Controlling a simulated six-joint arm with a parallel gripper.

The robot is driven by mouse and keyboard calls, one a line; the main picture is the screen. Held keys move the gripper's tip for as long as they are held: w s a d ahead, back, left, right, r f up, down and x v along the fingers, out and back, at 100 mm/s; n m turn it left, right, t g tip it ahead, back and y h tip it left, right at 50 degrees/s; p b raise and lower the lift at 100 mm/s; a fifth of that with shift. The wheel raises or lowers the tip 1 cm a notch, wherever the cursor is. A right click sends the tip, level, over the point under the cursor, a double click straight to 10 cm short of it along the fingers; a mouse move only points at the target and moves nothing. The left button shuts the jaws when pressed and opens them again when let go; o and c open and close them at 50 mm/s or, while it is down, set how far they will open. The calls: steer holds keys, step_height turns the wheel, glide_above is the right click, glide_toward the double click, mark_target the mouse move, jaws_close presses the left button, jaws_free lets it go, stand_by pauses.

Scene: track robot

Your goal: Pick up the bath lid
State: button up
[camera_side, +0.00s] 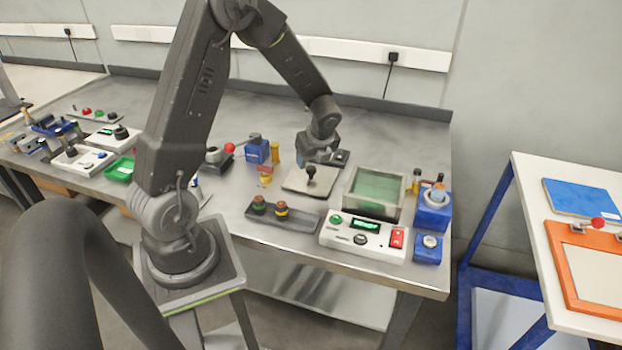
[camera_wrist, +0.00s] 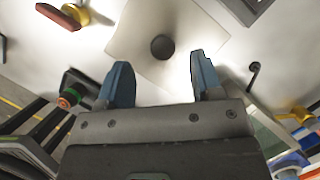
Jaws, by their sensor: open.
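The bath lid (camera_side: 299,184) is a flat, light plate with a dark round knob (camera_side: 311,171), lying on the bench left of the bath. In the wrist view the lid (camera_wrist: 190,22) fills the upper middle, and its knob (camera_wrist: 162,47) lies between and just beyond the fingertips. My gripper (camera_side: 317,158) hangs above the lid, close to the knob. In the wrist view the two blue fingers of my gripper (camera_wrist: 161,66) are spread, with nothing held. I cannot tell the exact height gap to the knob.
The open bath (camera_side: 349,202) with green liquid stands right of the lid. A white control box (camera_side: 363,237) and a dark holder (camera_side: 283,218) are in front. Blue blocks (camera_side: 433,212) stand further right. Small bottles and a blue device (camera_side: 256,150) stand at the left.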

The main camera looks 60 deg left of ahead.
mark_target(311, 168)
steer(key=x, duration=0.5)
steer(key=shift+w+d+f, duration=0.1)
steer(key=shift+w+d, duration=0.05)
